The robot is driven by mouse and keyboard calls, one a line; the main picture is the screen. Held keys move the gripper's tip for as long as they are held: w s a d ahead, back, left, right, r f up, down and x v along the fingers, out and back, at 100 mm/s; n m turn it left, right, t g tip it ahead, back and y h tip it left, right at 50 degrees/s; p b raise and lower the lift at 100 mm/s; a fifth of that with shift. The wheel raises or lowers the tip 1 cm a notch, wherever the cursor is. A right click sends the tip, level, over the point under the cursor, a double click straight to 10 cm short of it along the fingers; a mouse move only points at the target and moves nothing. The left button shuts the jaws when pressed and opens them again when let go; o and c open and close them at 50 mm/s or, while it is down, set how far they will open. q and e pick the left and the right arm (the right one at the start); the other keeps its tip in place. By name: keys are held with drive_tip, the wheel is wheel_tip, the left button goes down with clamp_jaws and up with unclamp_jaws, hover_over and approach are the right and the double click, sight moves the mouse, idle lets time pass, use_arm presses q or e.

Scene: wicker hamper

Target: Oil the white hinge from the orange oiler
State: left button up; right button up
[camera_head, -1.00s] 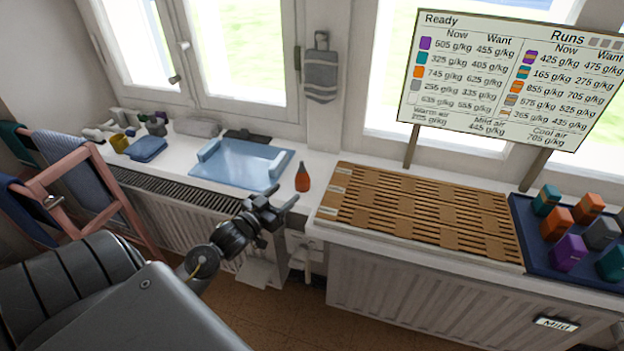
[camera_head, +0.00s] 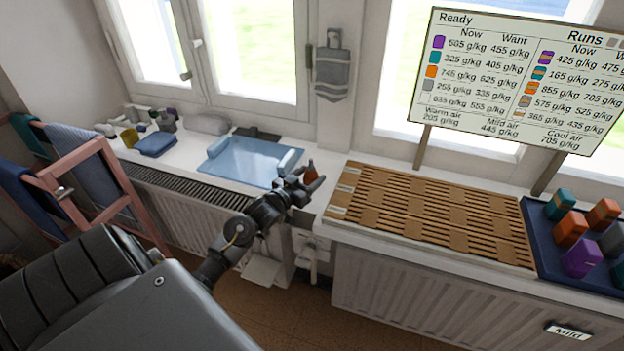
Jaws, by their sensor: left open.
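The orange oiler (camera_head: 310,173) stands on the white sill at the right end of the blue tray. Only its upper part shows; my left gripper hides the rest. My left gripper (camera_head: 304,184) is open, its fingers in front of the oiler or close around it; I cannot tell which. It is not closed on the oiler. I cannot clearly pick out a white hinge on the white window frame (camera_head: 305,50). My right gripper is not in view.
The blue tray (camera_head: 240,163) lies left of the oiler. A slatted wooden rack (camera_head: 430,215) lies to the right, beside a dark tray of coloured blocks (camera_head: 548,240). A signboard (camera_head: 510,80) stands behind. A pink drying rack (camera_head: 75,175) is far left.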

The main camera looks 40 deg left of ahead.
use_arm(q)
drive_tip(key=shift+w, duration=0.5)
drive_tip(key=c, duration=1.1)
drive_tip(key=shift+r, duration=0.15)
